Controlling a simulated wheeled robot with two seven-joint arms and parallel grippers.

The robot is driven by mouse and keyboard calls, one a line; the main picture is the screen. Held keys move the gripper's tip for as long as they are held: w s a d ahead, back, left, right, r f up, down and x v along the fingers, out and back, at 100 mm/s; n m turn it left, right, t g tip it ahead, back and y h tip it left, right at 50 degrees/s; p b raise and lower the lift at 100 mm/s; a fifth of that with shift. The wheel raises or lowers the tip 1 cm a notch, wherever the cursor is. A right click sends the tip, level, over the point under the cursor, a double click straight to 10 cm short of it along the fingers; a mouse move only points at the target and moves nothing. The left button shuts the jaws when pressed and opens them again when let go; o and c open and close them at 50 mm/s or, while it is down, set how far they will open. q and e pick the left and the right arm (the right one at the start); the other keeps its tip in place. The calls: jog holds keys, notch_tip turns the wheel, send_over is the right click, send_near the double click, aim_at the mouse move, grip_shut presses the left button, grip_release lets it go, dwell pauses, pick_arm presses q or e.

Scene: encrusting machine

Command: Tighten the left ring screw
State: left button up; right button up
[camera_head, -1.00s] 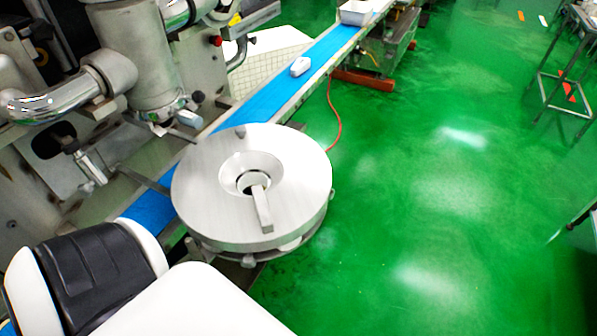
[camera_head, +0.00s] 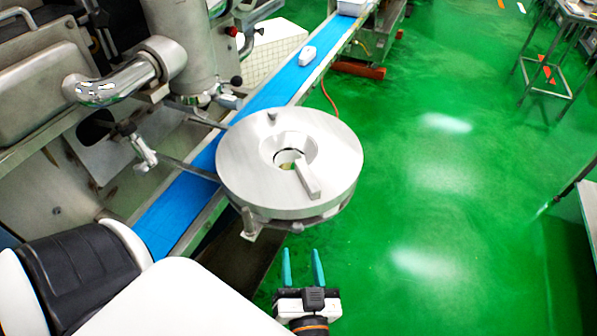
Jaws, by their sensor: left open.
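My left gripper (camera_head: 302,252) is at the bottom centre, with two teal fingers apart and nothing between them. It is over the green floor, below and apart from the round metal disc unit (camera_head: 245,160) in the picture. A screw-like metal handle (camera_head: 140,147) sticks out at the left of the machine, beside a dark opening. A second small metal fitting (camera_head: 228,101) is at the foot of the vertical cylinder (camera_head: 185,45). I cannot tell for certain which of them is the left ring screw. My right gripper is not in view.
A blue conveyor belt (camera_head: 283,85) runs diagonally under the disc unit and carries a small white piece (camera_head: 308,54). A chrome elbow pipe (camera_head: 110,85) juts out at the left. A metal stand (camera_head: 545,75) is at the upper right.

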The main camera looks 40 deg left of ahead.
aim_at(297, 231)
pick_arm(q)
jog(key=p+x, duration=0.1)
jog(key=x, duration=0.3)
jog(key=shift+w, duration=0.15)
jog(key=shift+w+a, duration=0.4)
jog(key=shift+a, duration=0.05)
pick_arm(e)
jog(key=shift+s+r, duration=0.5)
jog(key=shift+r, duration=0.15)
pick_arm(q)
jog(key=c, duration=1)
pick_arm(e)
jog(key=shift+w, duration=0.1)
